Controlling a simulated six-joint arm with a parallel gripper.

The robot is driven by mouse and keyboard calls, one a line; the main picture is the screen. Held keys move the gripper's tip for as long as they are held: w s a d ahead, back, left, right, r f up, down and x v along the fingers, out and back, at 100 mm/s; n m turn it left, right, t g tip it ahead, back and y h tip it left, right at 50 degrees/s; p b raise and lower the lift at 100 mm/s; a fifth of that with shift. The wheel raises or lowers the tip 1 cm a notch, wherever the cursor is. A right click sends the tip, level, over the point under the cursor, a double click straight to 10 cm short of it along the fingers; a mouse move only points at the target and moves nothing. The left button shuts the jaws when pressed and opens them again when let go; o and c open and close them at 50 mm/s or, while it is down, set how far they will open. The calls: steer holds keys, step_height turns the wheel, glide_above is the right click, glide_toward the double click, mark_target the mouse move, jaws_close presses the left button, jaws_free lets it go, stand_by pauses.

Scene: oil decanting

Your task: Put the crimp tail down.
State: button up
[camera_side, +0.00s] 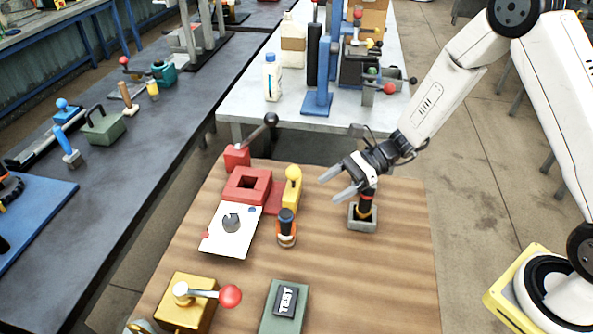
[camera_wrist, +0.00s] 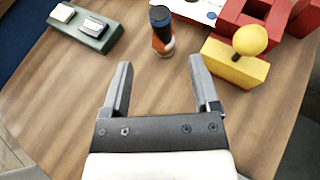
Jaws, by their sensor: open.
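My gripper (camera_side: 328,189) is open and empty above the right part of the wooden table. In the wrist view, its two fingers (camera_wrist: 160,64) are spread with only bare table between them. I cannot tell for sure which thing is the crimp tail. A dark grey notched piece (camera_side: 232,223) lies on a white sheet (camera_side: 232,246), left of my gripper and apart from it. A small dark-capped jar with an orange band (camera_side: 286,228) stands between the sheet and my gripper. It also shows beyond the fingers in the wrist view (camera_wrist: 161,32).
A grey square holder (camera_side: 363,224) with a black and orange upright item stands below my gripper. A red block (camera_side: 247,185), a yellow block with a knob (camera_side: 291,190), a gold lever box (camera_side: 187,303) and a green tester (camera_side: 285,304) surround the work. The table's right front is clear.

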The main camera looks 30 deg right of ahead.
steer(key=shift+s, duration=0.1)
steer(key=s+d+r+n+h, duration=0.2)
steer(key=s+d+n+h, duration=0.3)
steer(key=n, duration=0.5)
steer(key=s+d+r+n+h, duration=0.2)
steer(key=s+d+n+h, duration=0.3)
steer(key=n, duration=0.5)
steer(key=shift+s+d+r+h, duration=0.35)
steer(key=shift+s+h, duration=0.9)
steer(key=shift+h, duration=0.45)
